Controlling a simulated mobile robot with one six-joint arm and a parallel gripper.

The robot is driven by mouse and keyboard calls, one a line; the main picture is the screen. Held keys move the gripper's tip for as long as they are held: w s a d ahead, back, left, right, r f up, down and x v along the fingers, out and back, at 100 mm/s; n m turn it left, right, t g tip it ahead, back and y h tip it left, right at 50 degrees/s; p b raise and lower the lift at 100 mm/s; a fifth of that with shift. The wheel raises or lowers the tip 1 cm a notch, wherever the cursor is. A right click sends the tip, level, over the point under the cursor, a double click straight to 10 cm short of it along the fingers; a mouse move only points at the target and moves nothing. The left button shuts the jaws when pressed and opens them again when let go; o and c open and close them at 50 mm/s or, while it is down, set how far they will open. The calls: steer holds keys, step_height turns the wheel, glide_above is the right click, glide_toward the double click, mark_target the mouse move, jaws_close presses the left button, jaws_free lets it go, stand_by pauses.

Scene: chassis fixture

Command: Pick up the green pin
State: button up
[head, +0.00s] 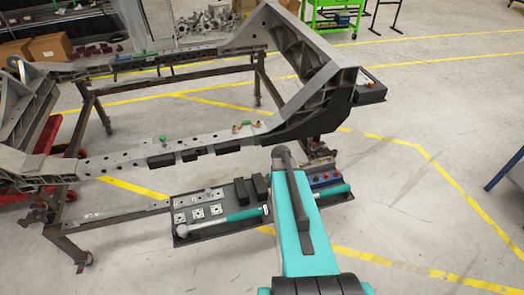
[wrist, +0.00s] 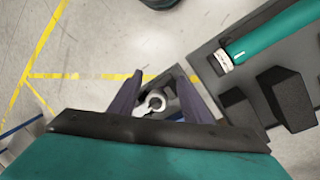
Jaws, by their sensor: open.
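A small green piece (head: 163,140), which looks like the green pin, stands upright on the near grey rail of the chassis (head: 120,152). Another tiny green spot shows farther right on that rail, beside orange-brown pieces; it is too small to identify. My gripper (wrist: 158,73) is open in the wrist view, fingers apart. Between and below them is a grey-white ring-shaped part (wrist: 155,102) in a small dark holder; I cannot tell if they touch it. No green pin shows in the wrist view. In the head view my teal arm hides the gripper.
A dark tray (head: 215,232) below the near rail holds square plates, black blocks and a long green-handled tool (head: 240,215), also in the wrist view (wrist: 275,35). A dark bin (head: 370,93) hangs at the chassis' right.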

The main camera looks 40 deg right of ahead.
steer(key=s+a+f+n+g+b, duration=0.1)
steer(key=s+a+f+n, duration=0.3)
steer(key=a, duration=0.6)
steer(key=s+a+f+n+g+b, duration=0.1)
steer(key=s+a+f+n, duration=0.3)
steer(key=a, duration=0.7)
steer(key=s+a+f+n+g+b, duration=0.1)
steer(key=s+a+f+n+b, duration=0.2)
steer(key=a+f, duration=0.8)
steer(key=s+n, duration=0.2)
steer(key=s, duration=0.2)
steer(key=shift+s+y, duration=0.25)
steer(key=shift+y, duration=0.15)
